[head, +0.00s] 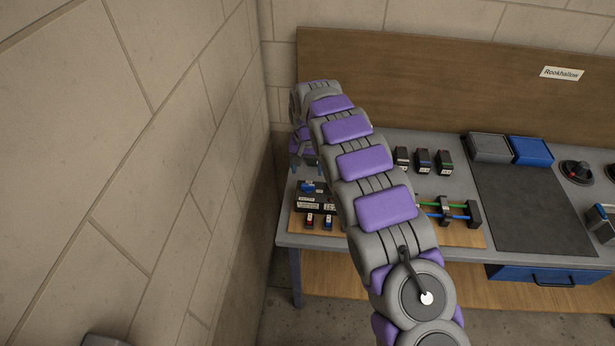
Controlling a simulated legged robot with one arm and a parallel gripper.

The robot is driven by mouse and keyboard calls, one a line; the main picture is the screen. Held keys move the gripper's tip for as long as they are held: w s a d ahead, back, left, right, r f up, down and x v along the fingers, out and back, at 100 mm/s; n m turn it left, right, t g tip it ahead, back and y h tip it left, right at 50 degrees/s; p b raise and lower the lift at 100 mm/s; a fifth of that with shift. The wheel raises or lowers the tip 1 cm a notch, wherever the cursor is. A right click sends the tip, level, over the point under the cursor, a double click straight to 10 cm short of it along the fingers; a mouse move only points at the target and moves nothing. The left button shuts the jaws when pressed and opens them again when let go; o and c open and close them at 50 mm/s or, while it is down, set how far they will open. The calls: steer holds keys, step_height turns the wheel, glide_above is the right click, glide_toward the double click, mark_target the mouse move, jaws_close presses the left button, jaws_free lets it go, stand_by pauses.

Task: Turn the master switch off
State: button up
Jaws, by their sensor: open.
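My arm reaches up over the bench, and my gripper (306,161) points down at its left end, mostly hidden behind my arm. The fingers are small and hard to make out. Just below it in the picture, a black chassis block (309,201) with a blue part (308,187) on top and pale labels sits on a wooden board. I cannot tell whether the gripper touches the blue part. No master switch label is readable, and my arm hides part of the board. A round black dial with a red mark (575,170) stands at the far right.
Small red and blue parts (319,222) sit at the board's front. Several black blocks (423,160), coloured rods (446,210), and grey (488,148) and blue (531,150) bins share the bench. A dark mat (522,205) is clear. A block wall (150,170) stands close left.

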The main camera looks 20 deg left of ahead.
step_height(320, 180, up, 10)
steer(key=shift+a+p, duration=0.15)
steer(key=shift+p, duration=0.15)
stand_by(0.4)
steer(key=s+d+r+m+b, duration=0.1)
steer(key=s+d+r, duration=0.25)
steer(key=d, duration=0.45)
steer(key=s+d+r+b, duration=0.15)
steer(key=s+d, duration=0.25)
steer(key=d, duration=0.5)
steer(key=s+d+r+m+b, duration=0.1)
steer(key=s+d+r, duration=0.3)
steer(key=d, duration=0.4)
steer(key=s+d+f+b, duration=0.1)
steer(key=s+d, duration=0.3)
steer(key=s, duration=0.6)
steer(key=s+d+f+g+b, duration=0.1)
steer(key=s+d+f, duration=0.3)
steer(key=s, duration=0.7)
steer(key=s+d+f+b, duration=0.1)
steer(key=s+d+f, duration=0.2)
steer(key=s, duration=0.7)
steer(key=shift+s+d+m+g, duration=0.3)
steer(key=shift+s+d+g, duration=0.1)
steer(key=shift+d, duration=0.1)
steer(key=shift+w, duration=0.1)
steer(key=shift+c, duration=0.3)
